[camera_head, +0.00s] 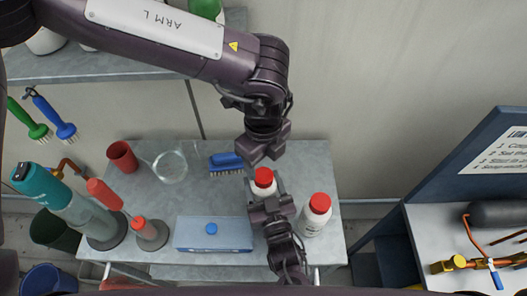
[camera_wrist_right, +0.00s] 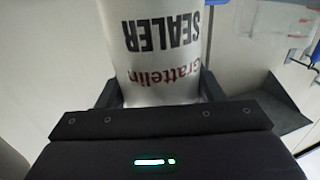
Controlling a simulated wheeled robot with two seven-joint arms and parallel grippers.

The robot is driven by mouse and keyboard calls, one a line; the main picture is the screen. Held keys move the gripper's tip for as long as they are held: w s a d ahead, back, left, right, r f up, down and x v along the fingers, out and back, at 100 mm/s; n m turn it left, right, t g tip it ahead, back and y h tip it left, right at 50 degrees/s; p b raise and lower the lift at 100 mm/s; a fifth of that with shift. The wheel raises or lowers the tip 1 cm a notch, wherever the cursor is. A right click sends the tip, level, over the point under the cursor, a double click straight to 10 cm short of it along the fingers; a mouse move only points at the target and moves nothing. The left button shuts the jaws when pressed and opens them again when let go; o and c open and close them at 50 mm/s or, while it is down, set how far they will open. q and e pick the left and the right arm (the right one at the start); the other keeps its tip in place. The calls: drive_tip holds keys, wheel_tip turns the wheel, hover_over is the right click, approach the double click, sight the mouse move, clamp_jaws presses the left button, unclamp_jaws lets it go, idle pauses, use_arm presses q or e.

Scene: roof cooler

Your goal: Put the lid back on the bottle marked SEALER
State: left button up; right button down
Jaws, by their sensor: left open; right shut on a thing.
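The white bottle marked SEALER (camera_wrist_right: 155,50) fills the right wrist view, its print upside down there. My right gripper (camera_wrist_right: 158,88) is shut on it, one finger on each side. In the head view this bottle (camera_head: 263,189) is mostly hidden behind my right gripper (camera_head: 266,199). A red lid (camera_head: 264,177) shows at its top; I cannot tell whether it is seated or loose. My left gripper (camera_head: 263,154) is open, just beyond and above the red lid, with nothing visible between its fingers.
A second white bottle with a red lid (camera_head: 317,214) stands close on the right. A blue brush (camera_head: 226,162), a glass jar (camera_head: 170,167), a red cup (camera_head: 122,157) and a light blue box (camera_head: 213,235) are on the grey table (camera_head: 310,158). A shelf (camera_head: 90,65) is at upper left.

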sight(263, 175)
use_arm(q)
drive_tip(key=shift+f, duration=2.8)
drive_tip(key=shift+c, duration=0.2)
drive_tip(key=c, duration=1)
drive_tip(key=m, duration=0.5)
drive_tip(key=shift+m, duration=0.3)
drive_tip(key=m, duration=0.8)
drive_tip(key=shift+m, duration=0.3)
drive_tip(key=m, duration=0.3)
drive_tip(key=shift+m, duration=0.3)
drive_tip(key=o, duration=1.2)
